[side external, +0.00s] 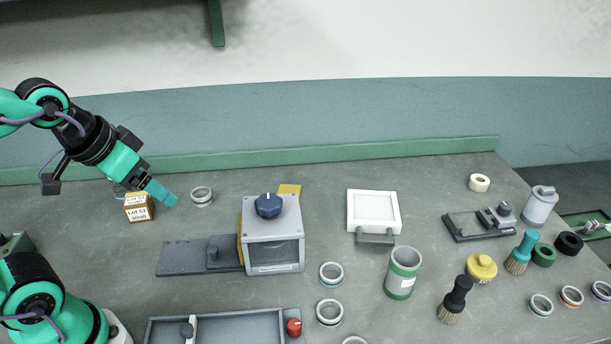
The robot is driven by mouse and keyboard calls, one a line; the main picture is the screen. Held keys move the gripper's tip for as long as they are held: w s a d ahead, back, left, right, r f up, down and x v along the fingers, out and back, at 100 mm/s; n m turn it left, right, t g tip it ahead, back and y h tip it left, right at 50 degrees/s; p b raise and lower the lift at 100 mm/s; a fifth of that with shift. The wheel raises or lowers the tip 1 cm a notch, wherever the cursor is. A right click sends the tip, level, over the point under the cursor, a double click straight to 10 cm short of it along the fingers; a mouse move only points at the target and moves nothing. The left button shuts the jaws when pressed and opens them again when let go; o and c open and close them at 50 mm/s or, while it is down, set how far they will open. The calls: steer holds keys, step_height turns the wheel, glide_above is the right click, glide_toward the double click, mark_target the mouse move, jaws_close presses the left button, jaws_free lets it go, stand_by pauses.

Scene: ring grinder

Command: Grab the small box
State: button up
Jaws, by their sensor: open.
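The small box (139,209) is brown with a white label on its front and stands on the grey bench at the left. My gripper (161,192) is open, tilted down to the right, with a teal finger showing just right of the box's top in the side external view. I cannot tell whether the finger touches the box or is in front of it. The other finger is not clearly seen, and nothing shows held in the jaws.
A metal ring (201,196) lies close to the right of my gripper. A tray (158,326) lies at the front.

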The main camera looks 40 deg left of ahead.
steer(key=n+g, duration=0.6)
steer(key=n, duration=0.4)
glide_above(136, 197)
step_height(136, 197, down, 16)
steer(key=shift+d+r, duration=0.15)
steer(key=shift+r, duration=0.05)
steer(key=shift+a+f+n, duration=0.2)
steer(key=shift+a+n, duration=0.05)
steer(key=shift+n, duration=0.05)
steer(key=shift+d+f, duration=0.15)
steer(key=shift+f, duration=3.75)
steer(key=shift+c, duration=0.4)
